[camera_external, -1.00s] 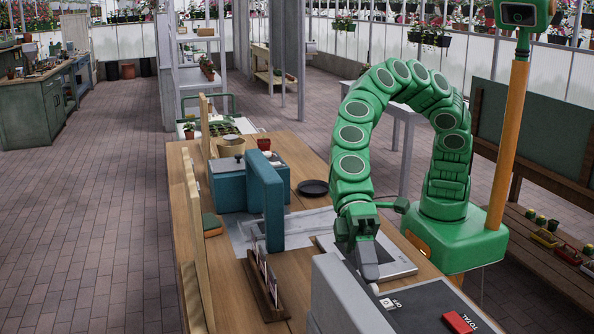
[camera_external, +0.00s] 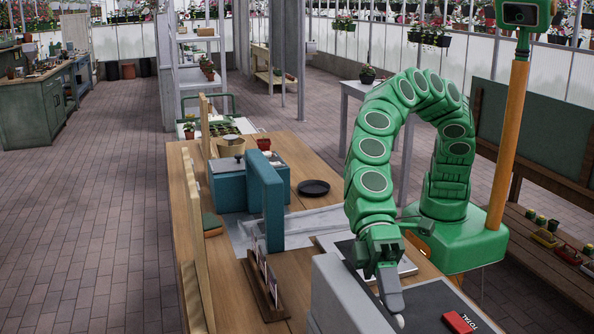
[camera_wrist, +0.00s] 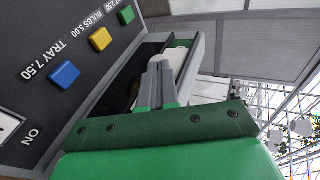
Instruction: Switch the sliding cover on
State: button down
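A dark counter panel carries the word ON beside a white piece (camera_wrist: 9,126), which looks like the slide switch or cover and is cut off by the left edge of the wrist view. I cannot tell its position. My gripper (camera_wrist: 160,84) points down with its two grey fingers together and nothing seen between them. In the external view my gripper (camera_external: 394,310) is low over the dark panel top and hides the spot where the ON label was. A small pale patch shows at its tip; I cannot tell whether they touch.
A blue button (camera_wrist: 64,74), a yellow button (camera_wrist: 100,39) and a green button (camera_wrist: 126,15) lie along the panel. A red TOTAL block (camera_external: 460,322) sits to the right of my gripper. A grey upright housing (camera_external: 345,295) stands close on the left.

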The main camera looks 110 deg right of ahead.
jog(key=shift+s+a, duration=0.1)
jog(key=shift+a, duration=2.05)
jog(key=shift+r, duration=0.1)
jog(key=v, duration=1.4)
jog(key=shift+d, duration=0.2)
